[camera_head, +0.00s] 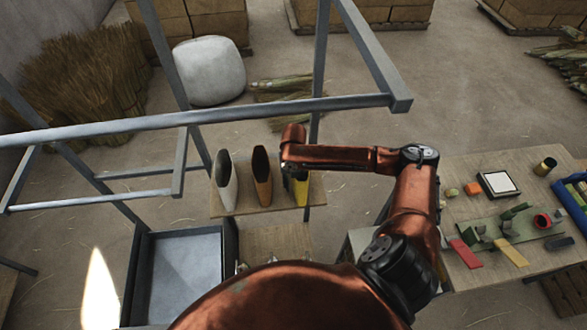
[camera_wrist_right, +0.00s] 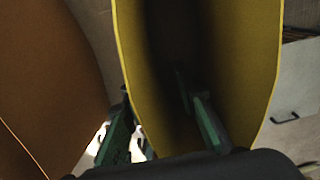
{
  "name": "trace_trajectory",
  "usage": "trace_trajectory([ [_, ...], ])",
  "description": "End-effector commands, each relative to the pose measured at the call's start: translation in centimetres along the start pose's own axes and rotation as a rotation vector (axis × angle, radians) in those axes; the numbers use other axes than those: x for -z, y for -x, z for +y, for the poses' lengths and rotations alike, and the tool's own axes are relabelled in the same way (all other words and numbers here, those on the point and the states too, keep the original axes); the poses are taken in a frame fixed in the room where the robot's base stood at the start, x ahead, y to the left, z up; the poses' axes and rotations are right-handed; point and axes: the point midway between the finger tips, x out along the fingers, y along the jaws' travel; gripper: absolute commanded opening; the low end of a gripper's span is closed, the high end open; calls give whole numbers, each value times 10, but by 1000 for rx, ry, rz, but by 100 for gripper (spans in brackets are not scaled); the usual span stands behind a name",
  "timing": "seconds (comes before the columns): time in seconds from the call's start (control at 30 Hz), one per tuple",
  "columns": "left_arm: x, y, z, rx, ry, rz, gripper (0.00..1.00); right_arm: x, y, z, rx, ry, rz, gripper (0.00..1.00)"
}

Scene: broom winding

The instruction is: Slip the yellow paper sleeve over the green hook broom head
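The yellow paper sleeve (camera_head: 301,190) stands at the right end of a small wooden shelf, partly hidden by my right arm. In the right wrist view the sleeve (camera_wrist_right: 262,60) fills the middle, its dark opening facing the camera. My right gripper (camera_wrist_right: 160,132) is at the sleeve with its green fingers apart. The left finger is beside the sleeve's left edge, and the right finger overlaps the dark opening. Contact cannot be told. Green parts (camera_head: 512,214) lie on the workbench at the right; I cannot tell which is the hook broom head. My left gripper is out of view.
An orange sleeve (camera_head: 262,178) and a white sleeve (camera_head: 226,182) stand to the left on the shelf (camera_head: 243,208). A grey metal frame (camera_head: 200,118) crosses the left side. The workbench (camera_head: 470,205) holds several small items and a blue crate (camera_head: 570,205).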

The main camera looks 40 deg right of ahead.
Motion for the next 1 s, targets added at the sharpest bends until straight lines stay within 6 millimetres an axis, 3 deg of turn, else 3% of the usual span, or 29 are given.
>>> trace_trajectory([
  [0.1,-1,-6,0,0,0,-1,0,-3,31,1,-3,2,-9,26],
  [0.5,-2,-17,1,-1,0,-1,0,-2,122,0,-3,-1,-8,26],
  [0.7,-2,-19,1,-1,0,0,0,-2,147,0,-2,-1,-5,26],
  [1.0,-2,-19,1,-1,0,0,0,-1,154,0,-1,-1,-3,26],
])
